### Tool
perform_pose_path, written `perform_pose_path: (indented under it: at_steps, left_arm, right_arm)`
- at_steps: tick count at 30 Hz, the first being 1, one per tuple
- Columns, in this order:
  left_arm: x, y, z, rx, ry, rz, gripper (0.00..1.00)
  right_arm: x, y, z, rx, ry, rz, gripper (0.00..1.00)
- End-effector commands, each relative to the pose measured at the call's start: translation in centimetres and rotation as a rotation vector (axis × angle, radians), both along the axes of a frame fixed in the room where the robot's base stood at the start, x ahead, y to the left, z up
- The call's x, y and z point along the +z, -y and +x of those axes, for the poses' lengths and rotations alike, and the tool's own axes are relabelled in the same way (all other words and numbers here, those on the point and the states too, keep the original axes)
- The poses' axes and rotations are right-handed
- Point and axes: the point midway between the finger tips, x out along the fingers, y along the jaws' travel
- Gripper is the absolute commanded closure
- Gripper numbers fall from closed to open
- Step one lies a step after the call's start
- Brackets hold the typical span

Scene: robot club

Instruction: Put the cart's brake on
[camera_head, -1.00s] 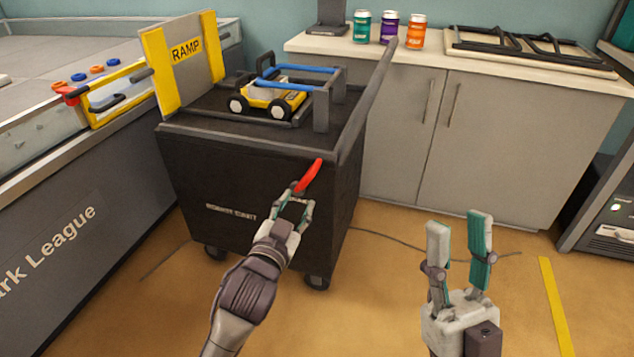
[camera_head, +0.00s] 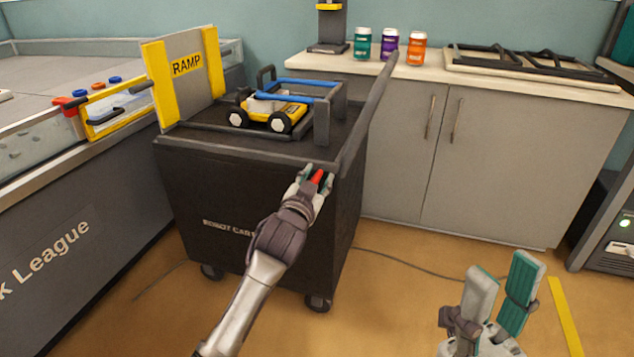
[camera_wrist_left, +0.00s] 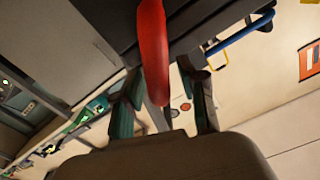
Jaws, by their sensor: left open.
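The black cart (camera_head: 235,205) stands on the floor with a red brake lever (camera_head: 318,177) at its front right top corner. My left gripper (camera_head: 314,178) is open at the lever, with a finger on each side of it; whether they touch it I cannot tell. In the left wrist view the red lever (camera_wrist_left: 153,50) runs down between the open fingers (camera_wrist_left: 160,95). The gripper hides part of the lever in the head view. My right gripper (camera_head: 504,285) is open and empty over the floor at the lower right.
A yellow robot car (camera_head: 268,110) rides on the cart top, with a grey and yellow ramp (camera_head: 188,65) behind it at left. An arena table (camera_head: 60,215) stands close on the left. A counter with cabinets (camera_head: 480,150) is behind.

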Motion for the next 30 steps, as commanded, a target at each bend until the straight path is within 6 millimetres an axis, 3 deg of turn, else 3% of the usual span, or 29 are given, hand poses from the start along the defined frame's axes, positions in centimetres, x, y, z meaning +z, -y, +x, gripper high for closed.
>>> perform_pose_path:
  at_steps: [8, 15, 30]
  left_arm:
    - [0.01, 0.05, 0.10, 0.000, 0.000, -0.001, 0.60]
    - [-0.01, 0.06, 0.09, -0.001, 0.000, 0.000, 1.00]
    - [0.08, -0.03, 0.10, -0.001, -0.004, -0.009, 1.00]
  right_arm:
    - [0.05, -0.01, 0.00, 0.000, 0.001, -0.001, 0.60]
    - [0.06, 0.00, -0.02, 0.000, 0.001, 0.000, 0.60]
    - [0.32, 0.04, -0.08, 0.000, 0.004, 0.001, 0.60]
